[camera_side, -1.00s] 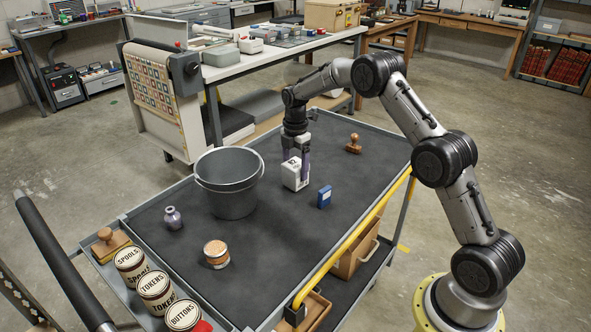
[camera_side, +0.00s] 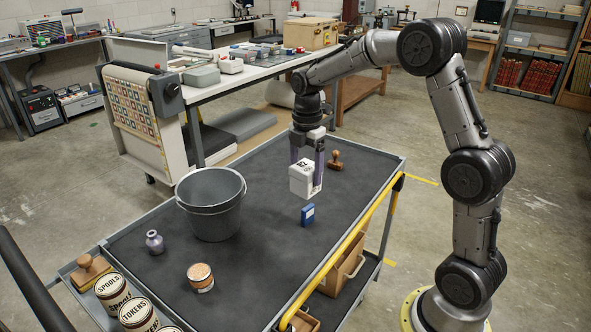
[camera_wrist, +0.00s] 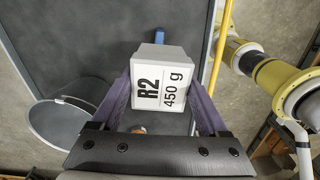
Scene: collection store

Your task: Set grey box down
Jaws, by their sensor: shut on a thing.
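The grey box (camera_side: 302,181) is a pale, near-white block labelled "R2 450 g". My gripper (camera_side: 307,168) points down and is shut on it, one purple finger on each side. In the side view the box appears raised above the dark cart top (camera_side: 255,262), close to a small blue box (camera_side: 307,214). In the wrist view the grey box (camera_wrist: 163,85) sits between the two fingers (camera_wrist: 160,100), label facing the camera. A bit of blue (camera_wrist: 160,35) shows just beyond it.
A grey bucket (camera_side: 211,212) stands left of the grey box. A wooden-handled stamp (camera_side: 334,160) stands behind right. A small bottle (camera_side: 154,241) and a copper-coloured tin (camera_side: 200,277) stand front left. A yellow rail (camera_side: 345,250) edges the right side. The front middle is bare.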

